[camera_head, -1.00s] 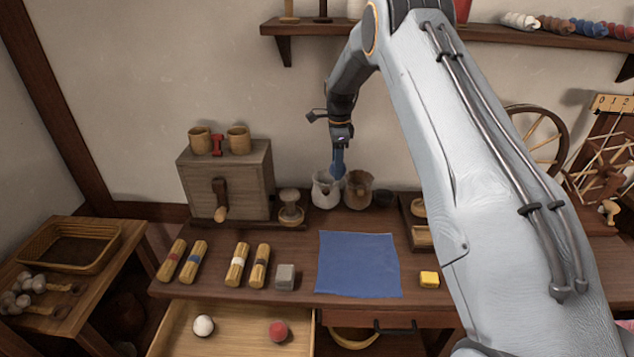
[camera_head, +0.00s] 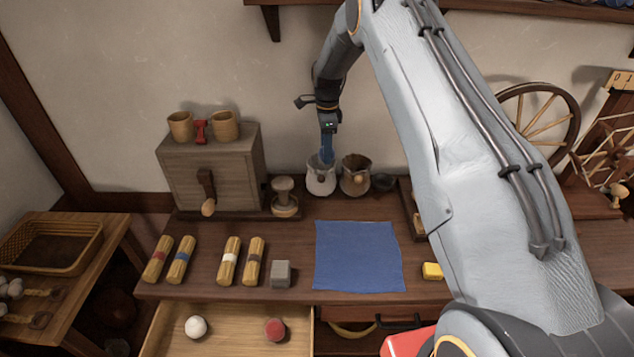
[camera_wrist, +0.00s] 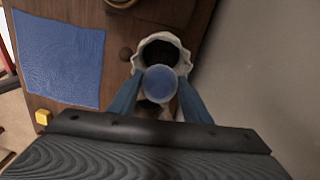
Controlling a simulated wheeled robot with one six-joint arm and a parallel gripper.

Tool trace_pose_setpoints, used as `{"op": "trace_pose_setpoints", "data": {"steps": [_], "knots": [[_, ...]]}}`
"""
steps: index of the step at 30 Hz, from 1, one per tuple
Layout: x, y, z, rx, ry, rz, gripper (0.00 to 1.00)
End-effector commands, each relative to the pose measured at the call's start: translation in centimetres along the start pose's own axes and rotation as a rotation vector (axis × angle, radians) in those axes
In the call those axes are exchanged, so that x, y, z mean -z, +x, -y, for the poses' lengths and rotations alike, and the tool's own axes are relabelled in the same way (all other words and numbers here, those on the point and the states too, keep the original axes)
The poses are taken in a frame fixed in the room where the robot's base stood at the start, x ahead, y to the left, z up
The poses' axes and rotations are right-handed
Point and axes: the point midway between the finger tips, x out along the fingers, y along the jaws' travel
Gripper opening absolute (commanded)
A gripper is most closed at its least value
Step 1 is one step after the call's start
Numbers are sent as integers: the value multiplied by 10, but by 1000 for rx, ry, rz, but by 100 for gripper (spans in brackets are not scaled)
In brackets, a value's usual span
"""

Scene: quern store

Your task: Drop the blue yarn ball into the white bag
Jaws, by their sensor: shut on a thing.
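My gripper (camera_head: 326,158) points down at the mouth of the white bag (camera_head: 319,184). In the wrist view my gripper (camera_wrist: 160,88) is shut on the blue yarn ball (camera_wrist: 160,82), with one blue finger on each side. The white bag (camera_wrist: 139,61) stands open below, its frilled rim round a dark inside. In that view the ball overlaps the lower part of the mouth, and part of the opening shows beyond it. I cannot tell how far the ball is above the rim. In the head view the fingers hide the ball.
A brown bag (camera_head: 355,178) stands close on the right, with a dark bowl (camera_head: 383,182) beyond. A wooden stand (camera_head: 284,200) and a cabinet (camera_head: 212,170) are on the left. The wall is close behind. A flat blue cloth (camera_head: 358,255) lies in front.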

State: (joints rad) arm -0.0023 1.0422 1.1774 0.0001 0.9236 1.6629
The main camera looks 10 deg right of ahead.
Motion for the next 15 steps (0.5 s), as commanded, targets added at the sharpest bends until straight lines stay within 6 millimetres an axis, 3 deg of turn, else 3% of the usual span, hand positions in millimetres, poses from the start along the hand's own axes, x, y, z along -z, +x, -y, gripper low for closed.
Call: {"op": "trace_pose_setpoints", "data": {"steps": [4, 12, 13, 15], "knots": [[1, 10, 1, 2, 1, 0, 22], [1, 11, 1, 2, 2, 0, 22], [1, 11, 1, 2, 2, 0, 49], [1, 11, 1, 2, 2, 0, 61]]}}
